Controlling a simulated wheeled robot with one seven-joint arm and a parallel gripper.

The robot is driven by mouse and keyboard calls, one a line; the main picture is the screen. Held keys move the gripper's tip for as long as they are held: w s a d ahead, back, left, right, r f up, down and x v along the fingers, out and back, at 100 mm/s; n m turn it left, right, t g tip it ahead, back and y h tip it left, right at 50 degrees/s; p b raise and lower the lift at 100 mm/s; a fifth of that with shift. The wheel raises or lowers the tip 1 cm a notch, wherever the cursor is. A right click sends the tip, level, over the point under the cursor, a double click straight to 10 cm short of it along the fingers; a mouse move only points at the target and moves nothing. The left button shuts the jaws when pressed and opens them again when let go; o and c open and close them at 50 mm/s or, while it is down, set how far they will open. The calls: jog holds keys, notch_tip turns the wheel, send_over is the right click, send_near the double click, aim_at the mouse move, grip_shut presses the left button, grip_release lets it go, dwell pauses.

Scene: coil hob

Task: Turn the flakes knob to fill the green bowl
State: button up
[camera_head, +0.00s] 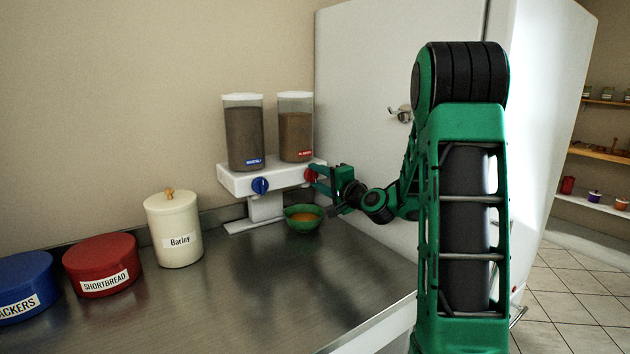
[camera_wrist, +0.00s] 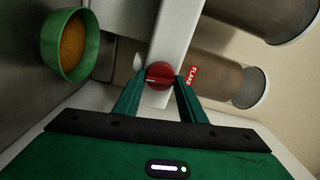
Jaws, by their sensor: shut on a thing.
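The cereal dispenser (camera_head: 240,184) stands at the back of the counter with two clear hoppers. The right hopper (camera_head: 295,128) has a red label, which reads as flakes in the wrist view (camera_wrist: 193,76). Its red knob (camera_wrist: 160,76) is on the dispenser's front, and my gripper (camera_wrist: 161,84) is shut on it. In the head view my gripper (camera_head: 314,180) reaches it from the right and partly hides it. The green bowl (camera_head: 304,226) sits upright below the knob on the counter, with orange-brown contents. The bowl also shows in the wrist view (camera_wrist: 88,58).
The left hopper (camera_head: 244,135) has a blue label and a blue knob (camera_head: 260,186). A cream Barley canister (camera_head: 173,240), a red Shortbread tin (camera_head: 101,265) and a blue tin (camera_head: 24,280) stand at left. A white door (camera_head: 375,75) is behind my arm.

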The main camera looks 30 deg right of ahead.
jog(key=shift+f+m, duration=0.2)
jog(key=shift+m, duration=0.4)
jog(key=o, duration=1)
jog(key=shift+s, duration=0.1)
jog(key=s, duration=1)
jog(key=shift+s+d, duration=0.2)
jog(key=shift+s, duration=0.05)
